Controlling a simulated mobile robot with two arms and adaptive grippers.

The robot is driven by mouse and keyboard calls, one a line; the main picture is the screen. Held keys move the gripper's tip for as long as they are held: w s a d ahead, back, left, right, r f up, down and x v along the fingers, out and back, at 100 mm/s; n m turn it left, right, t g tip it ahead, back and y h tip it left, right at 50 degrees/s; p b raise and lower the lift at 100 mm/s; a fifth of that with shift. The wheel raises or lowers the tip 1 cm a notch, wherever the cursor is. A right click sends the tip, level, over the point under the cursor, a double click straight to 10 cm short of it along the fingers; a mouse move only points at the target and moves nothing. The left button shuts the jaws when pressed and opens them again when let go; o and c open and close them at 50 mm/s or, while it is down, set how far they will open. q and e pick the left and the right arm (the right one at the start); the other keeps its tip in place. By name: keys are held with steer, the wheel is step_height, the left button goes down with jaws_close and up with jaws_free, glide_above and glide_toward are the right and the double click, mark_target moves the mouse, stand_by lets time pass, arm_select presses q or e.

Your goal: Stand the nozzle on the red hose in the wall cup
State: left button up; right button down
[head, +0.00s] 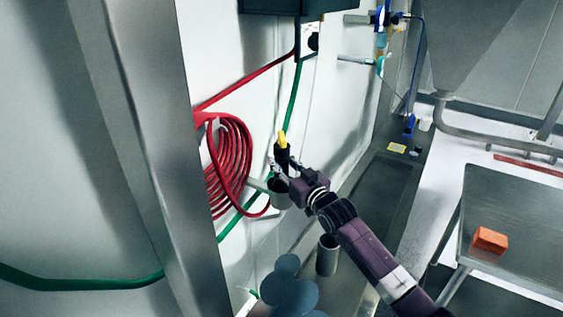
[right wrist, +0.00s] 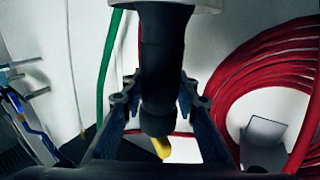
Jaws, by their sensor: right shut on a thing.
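The nozzle (head: 282,155) is black with a yellow end and stands roughly upright in the head view, yellow end up. My right gripper (head: 285,172) is shut on it. In the right wrist view its dark body (right wrist: 165,65) runs between my two fingers, with the yellow end (right wrist: 162,147) at the bottom. The grey wall cup (head: 280,194) is just below the gripper in the head view; whether the nozzle's lower end is inside it is hidden. The red hose (head: 230,165) hangs coiled on the wall to the left. My left gripper is not in view.
A green hose (head: 292,98) runs down the wall behind the nozzle. A grey cylinder (head: 327,256) stands lower, near my right arm. A metal table (head: 515,215) with an orange block (head: 490,240) is at the right. A steel post (head: 130,150) rises at the left.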

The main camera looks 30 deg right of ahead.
steer(key=shift+f+b, duration=0.4)
steer(key=shift+f, duration=0.1)
stand_by(0.8)
steer(key=c, duration=1.5)
jaws_free()
steer(key=shift+c, duration=0.2)
steer(key=shift+o, duration=0.5)
steer(key=shift+f, duration=0.2)
steer(key=s, duration=1.2)
steer(key=shift+d+r, duration=0.15)
steer(key=shift+d, duration=0.1)
